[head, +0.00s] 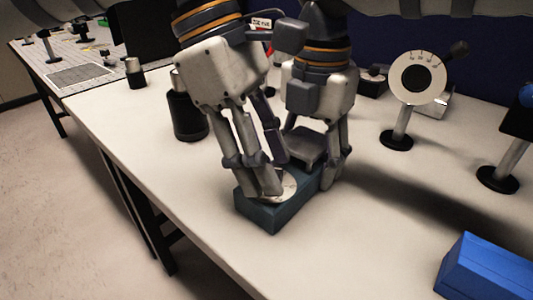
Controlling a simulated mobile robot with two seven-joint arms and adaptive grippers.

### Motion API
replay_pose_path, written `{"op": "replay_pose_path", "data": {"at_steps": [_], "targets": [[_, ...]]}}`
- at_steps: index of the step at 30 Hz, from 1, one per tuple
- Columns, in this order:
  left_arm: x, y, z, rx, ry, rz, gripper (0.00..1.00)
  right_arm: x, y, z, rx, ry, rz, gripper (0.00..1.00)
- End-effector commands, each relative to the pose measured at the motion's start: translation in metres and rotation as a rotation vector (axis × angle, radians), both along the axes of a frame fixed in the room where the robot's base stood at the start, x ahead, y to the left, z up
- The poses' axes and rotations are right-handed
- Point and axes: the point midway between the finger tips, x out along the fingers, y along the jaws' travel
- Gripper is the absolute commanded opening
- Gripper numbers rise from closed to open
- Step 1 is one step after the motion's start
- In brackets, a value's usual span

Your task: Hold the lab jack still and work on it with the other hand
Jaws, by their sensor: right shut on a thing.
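The lab jack stands on the white bench in the middle of the head view, as a dark blue-grey block (275,215) with a pale round disc on top at its near end. A grey plate (307,147) shows at its far end, between the fingers of my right gripper (312,168). My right gripper points down and is shut on the lab jack; its left finger is partly hidden. My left gripper (266,180) points down over the near end, with its fingertips at the disc. Its fingers overlap in this view, so their opening and any contact are unclear.
A black cylinder (188,118) stands left of my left gripper. A blue box (487,270) lies at the front right. The bench is clear between it and the lab jack.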

Motion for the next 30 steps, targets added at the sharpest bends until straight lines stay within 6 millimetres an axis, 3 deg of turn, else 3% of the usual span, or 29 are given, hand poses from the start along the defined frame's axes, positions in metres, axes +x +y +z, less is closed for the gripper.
{"op": "replay_pose_path", "data": {"at_steps": [5,12,18,30], "targets": [[0.002,0.004,0.011,-0.002,-0.002,0.002,0.42,0.000,0.000,0.000,-0.002,0.000,0.000,0.00],[0.009,0.027,0.070,-0.003,-0.003,0.003,0.42,0.000,-0.001,0.000,-0.002,0.001,0.000,0.00],[0.013,0.041,0.104,-0.001,-0.001,0.001,0.42,0.000,0.000,0.000,-0.002,0.001,0.000,0.00],[0.013,0.044,0.111,0.000,0.001,0.000,0.42,0.000,0.000,0.000,-0.002,0.001,0.000,0.00]]}}
